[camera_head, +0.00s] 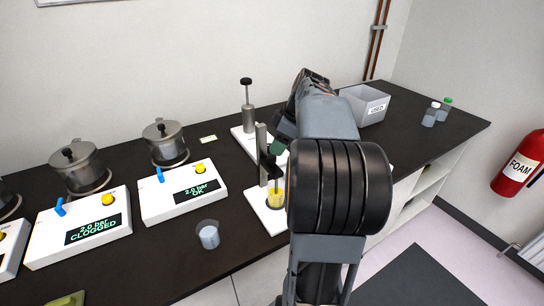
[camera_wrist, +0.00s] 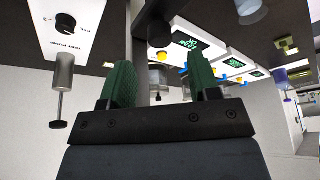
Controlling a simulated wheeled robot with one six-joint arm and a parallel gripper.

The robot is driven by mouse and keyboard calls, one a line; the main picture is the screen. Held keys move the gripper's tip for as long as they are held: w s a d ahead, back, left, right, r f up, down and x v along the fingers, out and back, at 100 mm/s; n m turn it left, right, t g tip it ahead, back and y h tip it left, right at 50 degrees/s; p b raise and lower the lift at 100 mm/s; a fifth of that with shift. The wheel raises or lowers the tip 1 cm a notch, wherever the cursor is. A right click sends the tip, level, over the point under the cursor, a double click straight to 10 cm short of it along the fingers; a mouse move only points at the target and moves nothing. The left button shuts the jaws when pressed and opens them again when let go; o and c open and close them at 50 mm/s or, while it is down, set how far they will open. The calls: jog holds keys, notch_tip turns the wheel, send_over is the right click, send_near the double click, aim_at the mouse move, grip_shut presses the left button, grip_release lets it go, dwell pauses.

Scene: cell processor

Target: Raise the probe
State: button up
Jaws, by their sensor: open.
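In the head view a probe stand (camera_head: 259,207) has a white base and an upright metal post (camera_head: 261,150). A dark probe part (camera_head: 271,168) hangs beside the post, its lower end at a small cup of yellow liquid (camera_head: 276,195). My gripper (camera_head: 279,146) is at the upper part of this stand, largely hidden behind my arm. In the wrist view the green fingers of my gripper (camera_wrist: 162,82) are apart. The metal post (camera_wrist: 142,40) and a dark rounded part (camera_wrist: 158,28) show between and beyond them. I cannot tell whether the fingers touch either.
Behind stands a white unit with a metal cylinder and black knob (camera_head: 248,118). White pressure boxes read OK (camera_head: 160,205) and CLOGGED (camera_head: 50,240), with metal pots (camera_head: 167,147) behind. A clear cup (camera_head: 209,237) stands in front. A grey bin (camera_head: 355,106) and bottles (camera_head: 431,115) are at right.

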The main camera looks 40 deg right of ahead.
aim_at(272, 156)
jog(key=shift+x, duration=2.95)
grip_shut()
